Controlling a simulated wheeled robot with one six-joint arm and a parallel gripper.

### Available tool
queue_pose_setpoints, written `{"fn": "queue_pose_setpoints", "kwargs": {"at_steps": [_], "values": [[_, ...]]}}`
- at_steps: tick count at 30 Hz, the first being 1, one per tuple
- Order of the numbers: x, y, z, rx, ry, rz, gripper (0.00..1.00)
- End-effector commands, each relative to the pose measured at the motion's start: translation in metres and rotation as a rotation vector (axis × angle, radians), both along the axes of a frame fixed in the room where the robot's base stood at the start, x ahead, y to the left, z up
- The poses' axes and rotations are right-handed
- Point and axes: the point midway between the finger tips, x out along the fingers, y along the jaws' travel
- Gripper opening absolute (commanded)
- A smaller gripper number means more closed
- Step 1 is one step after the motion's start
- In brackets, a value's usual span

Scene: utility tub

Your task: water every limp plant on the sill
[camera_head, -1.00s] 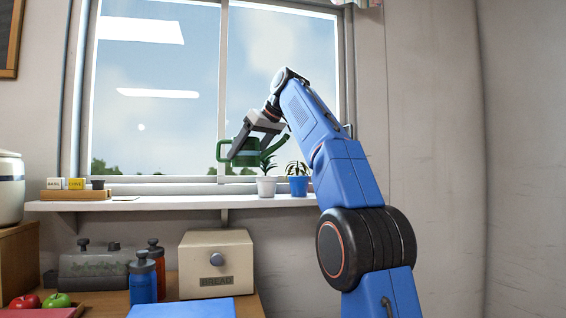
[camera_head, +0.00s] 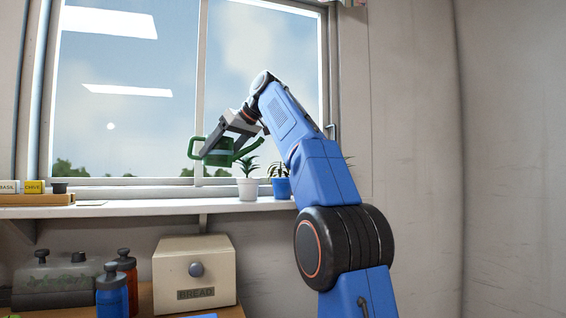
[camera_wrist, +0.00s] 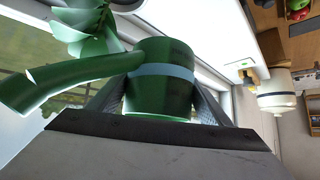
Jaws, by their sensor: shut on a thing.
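My gripper (camera_head: 228,140) is shut on a green watering can (camera_head: 215,155) and holds it above the window sill (camera_head: 130,209). The can looks about level, its spout pointing right, near the plant in the white pot (camera_head: 247,189). That plant (camera_head: 248,166) has fairly upright green leaves. To its right a blue pot (camera_head: 281,188) holds a plant (camera_head: 278,170) with arching leaves, partly behind my arm. In the wrist view the can (camera_wrist: 160,85) is between the fingers, and broad leaves (camera_wrist: 85,30) are close above the spout.
A wooden rack (camera_head: 35,199) with seed packets stands on the sill at left. Below are a bread box (camera_head: 195,270) and bottles (camera_head: 112,292). The window (camera_head: 140,110) is close behind the can. The sill between rack and white pot is mostly clear.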

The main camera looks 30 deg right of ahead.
Motion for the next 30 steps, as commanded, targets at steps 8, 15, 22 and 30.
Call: {"fn": "queue_pose_setpoints", "kwargs": {"at_steps": [8, 15, 22, 30], "values": [[-0.003, -0.006, 0.010, 0.107, -0.039, 0.000, 0.30], [-0.003, -0.007, 0.012, 0.117, -0.043, 0.000, 0.30], [-0.004, -0.007, 0.014, 0.131, -0.048, 0.000, 0.30], [-0.004, -0.009, 0.017, 0.145, -0.053, 0.000, 0.30]]}}
